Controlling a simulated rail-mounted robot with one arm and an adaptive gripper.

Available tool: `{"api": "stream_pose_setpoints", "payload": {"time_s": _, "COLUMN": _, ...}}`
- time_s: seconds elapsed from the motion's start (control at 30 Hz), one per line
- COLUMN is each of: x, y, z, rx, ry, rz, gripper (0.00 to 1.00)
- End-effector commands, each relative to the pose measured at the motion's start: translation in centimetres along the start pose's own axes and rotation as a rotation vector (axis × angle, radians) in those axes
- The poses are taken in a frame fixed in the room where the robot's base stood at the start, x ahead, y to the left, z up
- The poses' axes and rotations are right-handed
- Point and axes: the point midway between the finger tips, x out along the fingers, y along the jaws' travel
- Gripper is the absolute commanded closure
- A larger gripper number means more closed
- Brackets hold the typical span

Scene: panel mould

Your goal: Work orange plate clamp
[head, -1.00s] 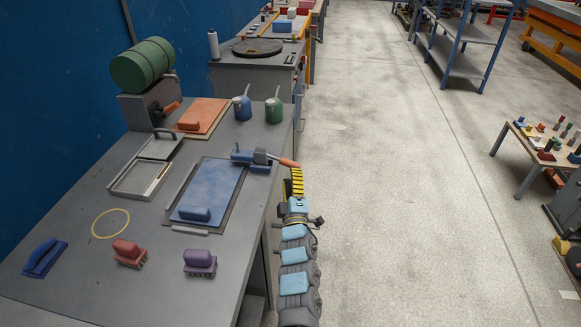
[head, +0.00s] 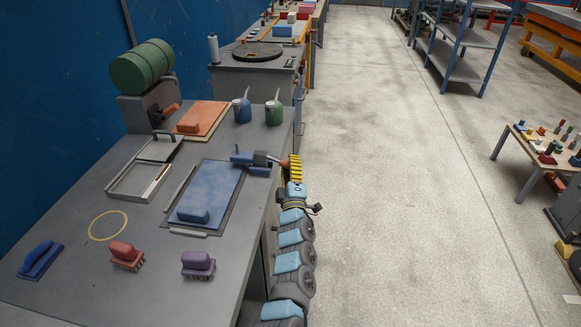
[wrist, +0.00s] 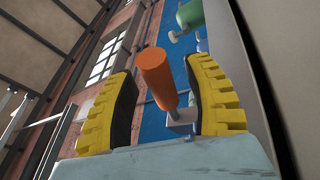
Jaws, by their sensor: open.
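The plate clamp (head: 259,158) has a blue body and a rod ending in an orange handle (head: 282,162). It sits at the right edge of the bench, beside the blue plate (head: 213,187). My gripper (head: 295,167) has yellow ribbed fingers and is at the handle's outer end, off the bench edge. In the wrist view, the open fingers (wrist: 163,88) stand on either side of the orange handle (wrist: 157,77), with gaps visible on both sides. The fingers partly hide the handle's end in the head view.
A green drum (head: 142,66) stands at back left.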

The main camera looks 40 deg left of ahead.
Motion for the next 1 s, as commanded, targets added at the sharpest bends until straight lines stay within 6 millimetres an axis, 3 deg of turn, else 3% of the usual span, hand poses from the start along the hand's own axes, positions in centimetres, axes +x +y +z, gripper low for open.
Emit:
{"api": "stream_pose_setpoints", "payload": {"time_s": 0.2, "x": 0.0, "y": 0.0, "z": 0.1, "rx": 0.000, "ry": -0.001, "rz": -0.001, "gripper": 0.48}}
{"api": "stream_pose_setpoints", "payload": {"time_s": 0.27, "x": 0.0, "y": 0.0, "z": 0.1, "rx": 0.000, "ry": -0.001, "rz": -0.001, "gripper": 0.62}}
{"api": "stream_pose_setpoints", "payload": {"time_s": 0.4, "x": 0.0, "y": 0.0, "z": 0.1, "rx": 0.000, "ry": -0.001, "rz": -0.001, "gripper": 1.00}}
{"api": "stream_pose_setpoints", "payload": {"time_s": 0.8, "x": 0.0, "y": 0.0, "z": -0.1, "rx": -0.007, "ry": 0.001, "rz": -0.004, "gripper": 1.00}}
{"api": "stream_pose_setpoints", "payload": {"time_s": 1.0, "x": 0.6, "y": 0.2, "z": -1.6, "rx": -0.050, "ry": 0.027, "rz": -0.025, "gripper": 1.00}}
